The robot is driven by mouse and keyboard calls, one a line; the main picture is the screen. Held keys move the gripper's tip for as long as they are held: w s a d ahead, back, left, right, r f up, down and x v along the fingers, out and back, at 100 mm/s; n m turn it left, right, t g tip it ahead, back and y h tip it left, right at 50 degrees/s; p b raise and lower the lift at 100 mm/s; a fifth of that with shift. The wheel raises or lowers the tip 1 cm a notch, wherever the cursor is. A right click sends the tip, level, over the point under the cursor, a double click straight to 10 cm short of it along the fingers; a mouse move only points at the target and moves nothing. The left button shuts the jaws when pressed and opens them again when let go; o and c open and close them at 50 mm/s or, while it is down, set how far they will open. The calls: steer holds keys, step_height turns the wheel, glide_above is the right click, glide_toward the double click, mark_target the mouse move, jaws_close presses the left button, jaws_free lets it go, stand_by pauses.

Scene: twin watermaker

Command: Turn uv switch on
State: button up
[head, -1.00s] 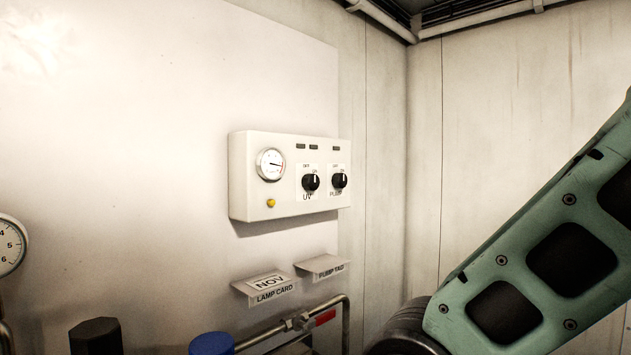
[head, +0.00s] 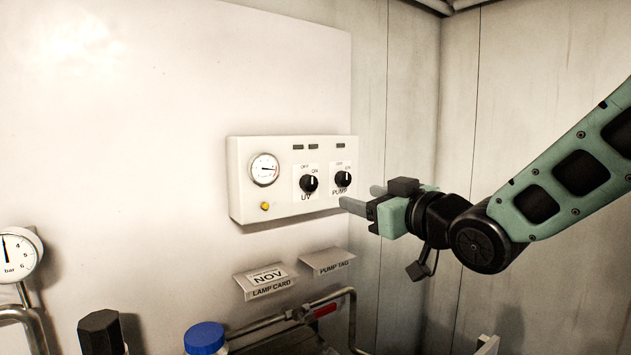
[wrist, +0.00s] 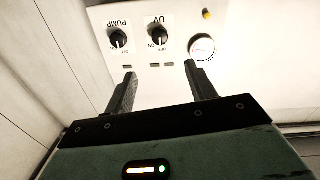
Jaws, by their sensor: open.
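The UV switch (head: 309,184) is a black rotary knob with a white mark, on a white control box on the wall. OFF and ON are printed above it. Its mark points roughly upward; I cannot tell which label it meets. In the wrist view the UV knob (wrist: 157,38) appears upside down, beyond the gap between my fingers. My gripper (head: 358,197) is open and empty, right of the knob and in front of the box's right end. Its two fingers also show in the wrist view (wrist: 160,70), apart from the knob.
The PUMP knob (head: 343,179) sits just right of the UV knob. A gauge (head: 265,169) and a yellow button (head: 265,206) are on the box's left. Below are a lamp card (head: 266,281), a pump tag (head: 327,261) and pipes with a red handle (head: 325,310).

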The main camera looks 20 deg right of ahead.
mark_target(312, 184)
steer(key=p+x, duration=0.5)
steer(key=x, duration=1.1)
steer(key=shift+f+p, duration=0.1)
steer(key=shift+p, duration=0.3)
steer(key=c, duration=1)
